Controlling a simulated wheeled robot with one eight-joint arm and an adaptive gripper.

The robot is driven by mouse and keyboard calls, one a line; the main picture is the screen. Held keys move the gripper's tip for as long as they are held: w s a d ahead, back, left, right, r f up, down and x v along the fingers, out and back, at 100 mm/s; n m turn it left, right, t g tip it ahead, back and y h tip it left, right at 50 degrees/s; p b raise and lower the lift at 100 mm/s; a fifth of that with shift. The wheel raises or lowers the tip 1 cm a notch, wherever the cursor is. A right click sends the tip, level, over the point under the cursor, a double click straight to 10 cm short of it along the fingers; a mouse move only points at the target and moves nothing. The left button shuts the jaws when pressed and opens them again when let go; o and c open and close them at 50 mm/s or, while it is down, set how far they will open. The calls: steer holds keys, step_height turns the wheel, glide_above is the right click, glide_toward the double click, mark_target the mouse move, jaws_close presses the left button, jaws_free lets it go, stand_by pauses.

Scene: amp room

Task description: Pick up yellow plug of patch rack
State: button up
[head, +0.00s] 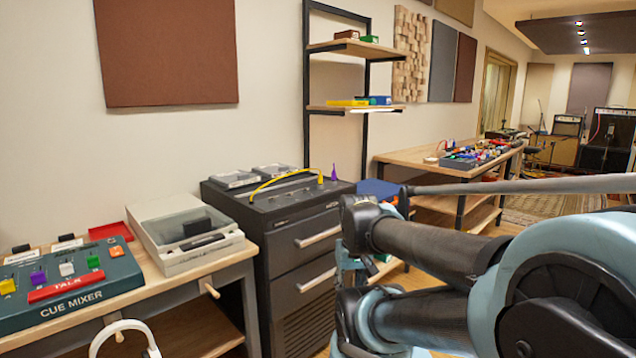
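The patch rack (290,207) is the sloped dark top of a black cabinet in the middle of the head view. A yellow cable (283,178) arches across it. The yellow plug (320,179) stands upright at the cable's right end, near the rack's right side. The cable's left end comes down near the rack's front left edge. My arm fills the right foreground, to the right of the rack. I cannot make out my gripper's fingers in this view.
A turntable-like case (184,243) and the cue mixer (70,283) sit on the left wooden desk. A black drawer cabinet (300,262) stands under the rack. Shelves (345,108) hang behind it. A cluttered wooden bench (425,160) runs along the wall at right.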

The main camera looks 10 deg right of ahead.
steer(key=shift+w+d, duration=0.1)
steer(key=shift+w, duration=0.25)
steer(key=shift+o, duration=1)
steer(key=w+a+r+n+t+y, duration=0.1)
steer(key=w+a+r+y, duration=0.15)
steer(key=w, duration=0.35)
steer(key=w+a+r+n+t+y, duration=0.1)
steer(key=w+a+r+n+y, duration=0.15)
steer(key=w, duration=0.25)
steer(key=n+t+y, duration=0.4)
steer(key=t+y, duration=0.2)
steer(key=t, duration=0.4)
glide_toward(320, 176)
steer(key=shift+m, duration=0.25)
steer(key=x, duration=1)
steer(key=shift+w+d+f, duration=0.1)
steer(key=shift+w+f, duration=0.3)
jaws_close()
